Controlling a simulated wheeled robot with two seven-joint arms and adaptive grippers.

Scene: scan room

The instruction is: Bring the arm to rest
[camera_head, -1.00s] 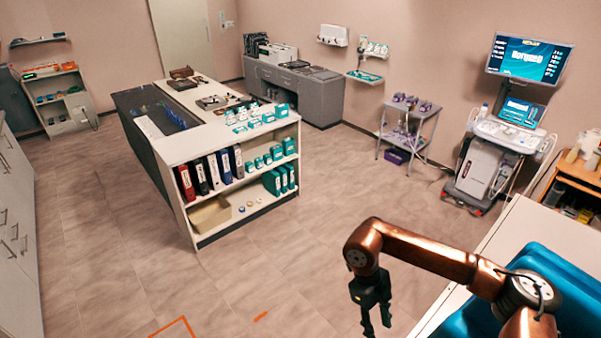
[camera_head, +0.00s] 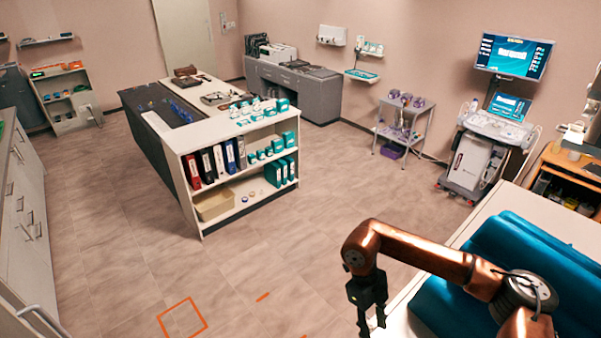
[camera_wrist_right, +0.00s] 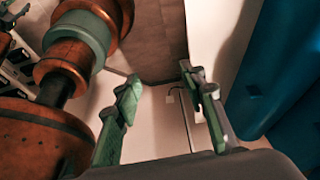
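My right arm, copper-coloured and bent, comes in from the lower right of the head view. Its dark gripper (camera_head: 371,322) hangs down beside the near edge of a white-topped surface (camera_head: 402,312) with blue cushions (camera_head: 507,275) on it. In the right wrist view the two greenish fingers of this gripper (camera_wrist_right: 158,80) stand apart with nothing between them. Parts of my own copper arm fill the left of that view. Blue padding (camera_wrist_right: 288,85) shows at its right. My left arm and gripper are in neither view.
A shelf island with binders (camera_head: 215,163) stands mid-room. A medical cart with screens (camera_head: 480,160) and a small trolley (camera_head: 403,128) stand at the right. White drawers (camera_head: 22,215) line the left edge. The floor with an orange square outline (camera_head: 182,317) is clear in front.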

